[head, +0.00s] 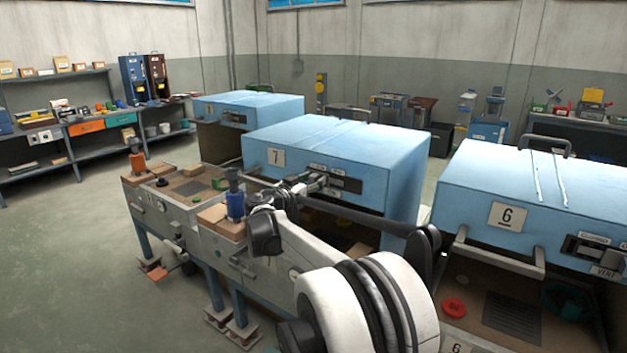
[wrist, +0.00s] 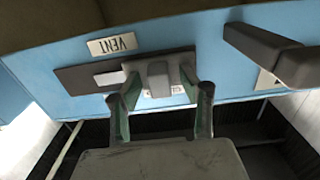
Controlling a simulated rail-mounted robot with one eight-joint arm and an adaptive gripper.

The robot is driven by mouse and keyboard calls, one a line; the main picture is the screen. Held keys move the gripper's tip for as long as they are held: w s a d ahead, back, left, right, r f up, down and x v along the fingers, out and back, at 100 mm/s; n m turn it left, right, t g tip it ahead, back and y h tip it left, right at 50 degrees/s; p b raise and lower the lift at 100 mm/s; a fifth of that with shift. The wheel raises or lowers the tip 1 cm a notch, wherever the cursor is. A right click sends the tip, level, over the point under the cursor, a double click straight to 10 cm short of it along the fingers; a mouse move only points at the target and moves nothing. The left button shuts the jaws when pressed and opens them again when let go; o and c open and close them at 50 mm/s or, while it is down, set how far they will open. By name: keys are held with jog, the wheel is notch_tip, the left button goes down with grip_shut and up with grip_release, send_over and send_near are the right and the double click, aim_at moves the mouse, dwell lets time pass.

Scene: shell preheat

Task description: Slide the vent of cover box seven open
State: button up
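Cover box seven (head: 345,150) is a light blue box with a "7" plate (head: 277,157) on its front. A dark vent plate (head: 346,184) is set in that front, just right of my gripper (head: 316,182). In the wrist view the vent plate (wrist: 80,78) lies under an upside-down "VENT" label (wrist: 112,43). A grey vent knob (wrist: 158,78) sticks out from it. My gripper (wrist: 159,84) is open, with one finger on each side of the knob and gaps showing. A white label behind the knob is partly hidden.
A dark bar handle (wrist: 275,55) sticks out beside the vent in the wrist view. Cover box six (head: 550,185) stands to the right, with its own handle (head: 490,257). A blue-based fixture (head: 235,200) stands on the bench (head: 205,237) left of my arm.

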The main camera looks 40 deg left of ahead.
grip_shut()
dwell(0.3)
